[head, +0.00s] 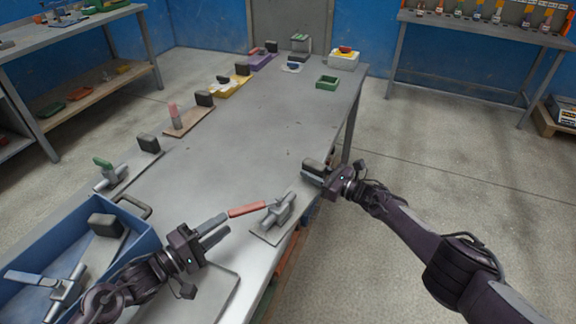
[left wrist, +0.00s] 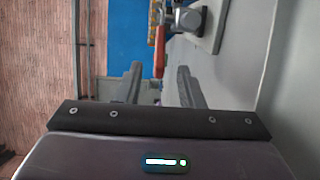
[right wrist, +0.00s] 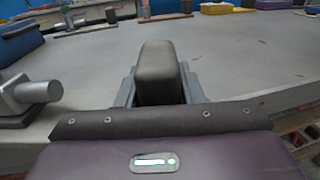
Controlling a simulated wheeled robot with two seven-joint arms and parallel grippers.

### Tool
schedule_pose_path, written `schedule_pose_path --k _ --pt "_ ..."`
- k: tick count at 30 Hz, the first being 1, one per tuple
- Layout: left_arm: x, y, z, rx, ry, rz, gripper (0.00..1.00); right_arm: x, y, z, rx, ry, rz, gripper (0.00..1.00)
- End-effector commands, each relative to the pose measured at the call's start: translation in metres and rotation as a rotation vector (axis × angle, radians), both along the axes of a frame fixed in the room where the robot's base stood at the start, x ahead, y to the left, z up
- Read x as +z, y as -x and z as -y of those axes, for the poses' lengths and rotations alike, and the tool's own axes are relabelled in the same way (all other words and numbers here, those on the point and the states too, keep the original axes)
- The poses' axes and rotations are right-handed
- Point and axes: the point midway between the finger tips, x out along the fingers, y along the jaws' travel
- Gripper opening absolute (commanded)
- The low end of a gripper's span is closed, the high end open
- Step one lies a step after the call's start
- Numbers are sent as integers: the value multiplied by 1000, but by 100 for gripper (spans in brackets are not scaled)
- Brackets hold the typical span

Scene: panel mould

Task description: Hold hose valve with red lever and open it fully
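The hose valve (head: 276,213) is a grey pipe body on a plate near the table's right edge. Its red lever (head: 246,210) sticks out to the left, across the pipe's line. My left gripper (head: 224,226) is open and empty, its fingertips just short of the lever's free end. In the left wrist view the lever (left wrist: 158,60) shows ahead between the fingers, with the valve body (left wrist: 187,18) beyond. My right gripper (head: 312,172) is shut on a dark grey block beside the valve. The block (right wrist: 158,72) stands between its fingers in the right wrist view.
A blue bin (head: 132,246) holding another valve stands at the left, by my left arm. A green-lever valve (head: 110,175) and several fixtures line the table's left side. A green tray (head: 327,82) is at the far end. The middle of the table (head: 235,145) is clear.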

Motion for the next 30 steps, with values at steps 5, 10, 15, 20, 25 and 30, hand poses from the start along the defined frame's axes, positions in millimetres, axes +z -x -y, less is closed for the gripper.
schedule_pose_path --k 5,10,15,20,25,30 --pt "0 0 0 0 0 0 35 0 0 0 0 1 -1 56" --pt "0 0 0 0 0 0 35 0 0 0 0 0 0 56" --pt "0 0 0 0 0 0 35 -1 1 2 -1 1 -1 56" --pt "0 0 0 0 0 0 35 -2 6 12 -2 -1 -1 56" --pt "0 0 0 0 0 0 35 -1 17 26 -1 1 -1 56" --pt "0 0 0 0 0 0 35 -1 35 52 -2 2 -2 56"
